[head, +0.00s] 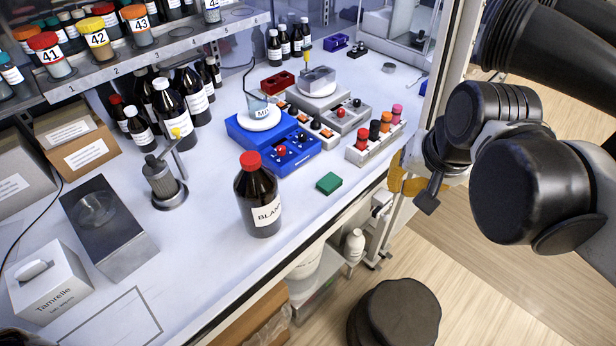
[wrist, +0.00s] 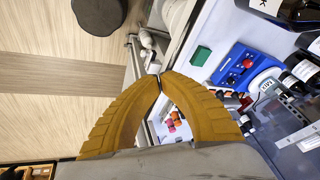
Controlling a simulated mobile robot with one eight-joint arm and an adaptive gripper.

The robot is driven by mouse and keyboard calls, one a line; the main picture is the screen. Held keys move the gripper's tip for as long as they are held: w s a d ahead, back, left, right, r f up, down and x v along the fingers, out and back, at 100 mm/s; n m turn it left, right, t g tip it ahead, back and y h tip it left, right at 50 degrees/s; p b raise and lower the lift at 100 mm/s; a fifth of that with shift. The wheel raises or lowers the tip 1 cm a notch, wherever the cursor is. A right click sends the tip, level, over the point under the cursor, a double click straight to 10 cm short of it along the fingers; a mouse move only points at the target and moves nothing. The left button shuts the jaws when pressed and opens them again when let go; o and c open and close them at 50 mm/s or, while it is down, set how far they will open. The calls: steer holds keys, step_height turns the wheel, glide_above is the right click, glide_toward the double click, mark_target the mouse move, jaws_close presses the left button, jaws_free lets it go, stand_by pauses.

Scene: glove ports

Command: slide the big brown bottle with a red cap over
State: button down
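The big brown bottle with a red cap (head: 258,196) stands upright on the white bench near its front edge. Its label reads BLANK, partly turned away. In the wrist view part of the bottle (wrist: 288,14) shows at the top right edge, cut off by the frame. My gripper (head: 394,178) is at the right of the bench by the upright frame, well apart from the bottle. In the wrist view the yellow fingers of my gripper (wrist: 160,79) meet at their tips, with nothing held between them.
A green block (head: 328,183) lies right of the bottle. A blue stirrer (head: 283,150) stands behind it, and a metal burner-like stand (head: 164,183) is to its left. A rack of small capped bottles (head: 374,139) lies between gripper and stirrer.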

steer(key=w+a+f+m+g+y+p, duration=0.1)
steer(key=w+a+f+m+g+p, duration=0.25)
steer(key=w+a, duration=0.4)
steer(key=w+a+f+m+g+p, duration=0.2)
steer(key=w+a+g, duration=0.2)
steer(key=a, duration=0.7)
steer(key=b+x, duration=0.1)
steer(key=x, duration=0.3)
steer(key=b+x, duration=0.2)
steer(key=x, duration=0.2)
steer(key=shift+w+a+f, duration=0.15)
steer(key=shift+a+f, duration=0.05)
steer(key=shift+f, duration=0.15)
steer(key=s+a, duration=0.2)
steer(key=shift+s+f+b, duration=0.25)
steer(key=shift+f+b, duration=0.05)
steer(key=shift+s+a, duration=0.35)
steer(key=shift+a, duration=0.05)
steer(key=s+a, duration=0.8)
steer(key=s, duration=0.1)
steer(key=s+a+b, duration=0.1)
steer(key=s+a, duration=0.7)
steer(key=s, duration=0.1)
steer(key=s+a, duration=0.8)
steer(key=s, duration=0.2)
steer(key=shift+a, duration=0.15)
